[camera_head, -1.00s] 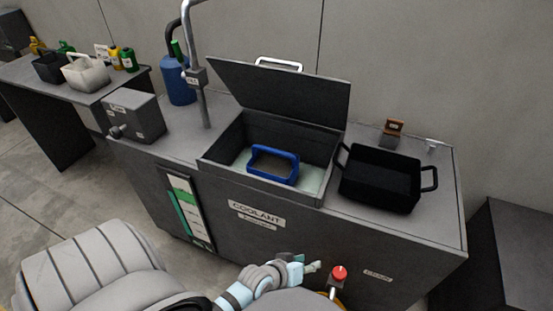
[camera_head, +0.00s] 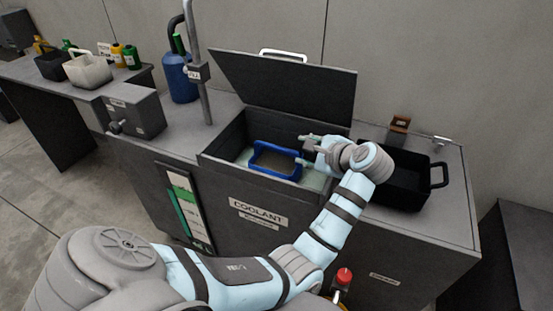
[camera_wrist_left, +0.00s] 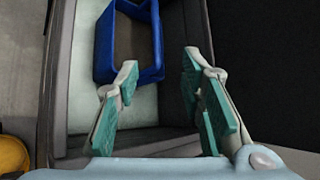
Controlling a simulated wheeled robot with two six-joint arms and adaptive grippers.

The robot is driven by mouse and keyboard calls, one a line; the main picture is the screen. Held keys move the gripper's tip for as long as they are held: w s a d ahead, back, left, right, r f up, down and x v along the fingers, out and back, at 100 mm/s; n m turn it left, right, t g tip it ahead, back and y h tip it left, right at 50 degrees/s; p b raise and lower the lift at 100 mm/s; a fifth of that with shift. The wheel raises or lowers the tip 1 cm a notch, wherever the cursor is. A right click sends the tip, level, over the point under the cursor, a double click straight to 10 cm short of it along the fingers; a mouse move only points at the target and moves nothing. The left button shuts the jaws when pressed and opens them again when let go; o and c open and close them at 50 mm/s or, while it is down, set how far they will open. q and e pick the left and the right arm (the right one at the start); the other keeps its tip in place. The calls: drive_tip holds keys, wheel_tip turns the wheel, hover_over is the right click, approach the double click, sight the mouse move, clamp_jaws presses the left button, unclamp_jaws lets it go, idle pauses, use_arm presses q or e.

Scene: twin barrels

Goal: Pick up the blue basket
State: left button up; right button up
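The blue basket (camera_head: 262,172) sits inside the open coolant tank (camera_head: 222,165), with a brownish inside showing. In the left wrist view the basket (camera_wrist_left: 103,45) is at the upper left, over a pale tank bottom or liquid. My left gripper (camera_head: 303,150) is over the right side of the tank, beside the basket's right end. Its fingers (camera_wrist_left: 160,68) are spread apart with nothing between them. The left finger overlaps the basket's near corner in the wrist view; I cannot tell if they touch. My right gripper is not in view.
The raised lid (camera_head: 290,85) stands behind the tank. A black tray (camera_head: 408,185) sits right of it, partly behind my left arm. A red button (camera_head: 344,275) is at the front. A pipe (camera_head: 204,95) and blue bottle (camera_head: 178,75) stand left.

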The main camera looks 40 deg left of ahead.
sight(277, 147)
use_arm(q)
drive_tip(key=x, duration=0.4)
drive_tip(key=s+b+x, duration=0.1)
drive_tip(key=x, duration=0.4)
drive_tip(key=b+x, duration=0.1)
drive_tip(key=x, duration=0.3)
drive_tip(key=shift+s+a, duration=0.1)
drive_tip(key=shift+a, duration=0.35)
drive_tip(key=shift+a+f, duration=0.2)
drive_tip(key=shift+a, duration=0.05)
drive_tip(key=shift+c, duration=0.2)
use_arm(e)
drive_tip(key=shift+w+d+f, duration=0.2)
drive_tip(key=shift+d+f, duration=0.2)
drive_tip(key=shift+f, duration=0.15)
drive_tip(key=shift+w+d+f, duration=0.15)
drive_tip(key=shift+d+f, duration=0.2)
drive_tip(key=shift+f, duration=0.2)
use_arm(q)
clamp_jaws()
drive_tip(key=shift+d+r, duration=0.1)
